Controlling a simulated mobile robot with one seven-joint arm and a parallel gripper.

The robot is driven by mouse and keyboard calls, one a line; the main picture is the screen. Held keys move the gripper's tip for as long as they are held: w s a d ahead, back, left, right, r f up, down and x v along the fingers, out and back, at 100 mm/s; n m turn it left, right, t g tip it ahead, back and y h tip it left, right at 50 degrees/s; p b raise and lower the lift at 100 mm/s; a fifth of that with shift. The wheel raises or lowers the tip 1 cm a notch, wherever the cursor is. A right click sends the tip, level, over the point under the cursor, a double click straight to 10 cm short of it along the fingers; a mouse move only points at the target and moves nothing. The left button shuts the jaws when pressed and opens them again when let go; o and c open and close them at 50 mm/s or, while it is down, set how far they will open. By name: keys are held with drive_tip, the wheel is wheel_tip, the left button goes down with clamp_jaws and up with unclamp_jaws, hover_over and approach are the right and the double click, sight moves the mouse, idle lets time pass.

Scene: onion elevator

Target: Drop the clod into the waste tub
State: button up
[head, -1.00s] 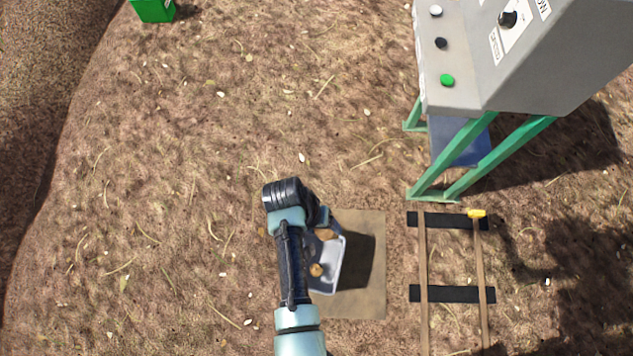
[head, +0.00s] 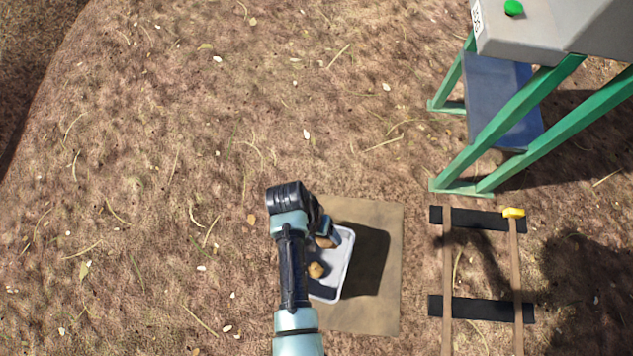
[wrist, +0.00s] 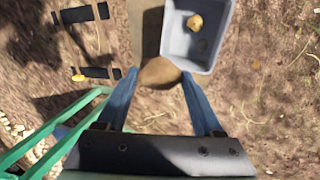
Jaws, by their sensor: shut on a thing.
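My gripper (wrist: 160,92) has its two blue fingers closed on a brown clod (wrist: 160,72), held between the fingertips in the wrist view. In the head view my gripper (head: 326,232) is partly hidden by my own wrist, and the clod (head: 326,242) shows only in part below it. The clod appears beside and above the edge of a pale grey tray.
The grey tray (head: 343,275) holds a yellow-brown lump (head: 317,270) and rests on a brown mat (head: 375,310). At right stand a green-legged machine (head: 550,110) and wooden rails (head: 446,270) with black crosspieces; a yellow piece (head: 514,212) sits there. Open ground lies left.

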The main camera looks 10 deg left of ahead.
wheel_tip(320, 180, down, 30)
drive_tip(key=s+m+b, duration=0.1)
drive_tip(key=b, duration=2.6)
drive_tip(key=shift+s+a+b, duration=0.15)
drive_tip(key=shift+a+b, duration=0.05)
drive_tip(key=shift+b, duration=0.1)
drive_tip(key=shift+r, duration=0.1)
drive_tip(key=o, duration=1.6)
drive_tip(key=shift+c, duration=0.2)
drive_tip(key=p+v, duration=0.8)
drive_tip(key=v, duration=0.5)
